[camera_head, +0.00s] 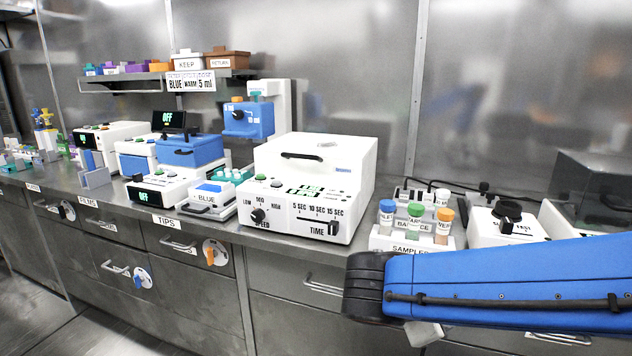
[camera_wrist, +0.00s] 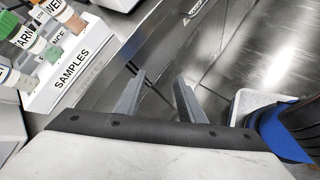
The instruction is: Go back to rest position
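My arm (camera_head: 500,285) reaches in from the right in the head view, in front of the drawers below the counter's edge. The head view does not show my fingers clearly. In the wrist view my gripper (camera_wrist: 160,88) has its two grey fingers spread apart with nothing between them. Behind the fingers are the steel drawer fronts. The samples rack (camera_wrist: 75,75) is at upper left in the wrist view, apart from the fingers. It also shows in the head view (camera_head: 412,243), holding capped vials.
A white centrifuge-like machine (camera_head: 310,185) stands on the counter left of the rack. A black-knobbed device (camera_head: 507,228) stands to its right. Drawers with handles (camera_head: 322,287) line the front. A shelf (camera_head: 165,77) with boxes hangs at back left. Floor is clear at lower left.

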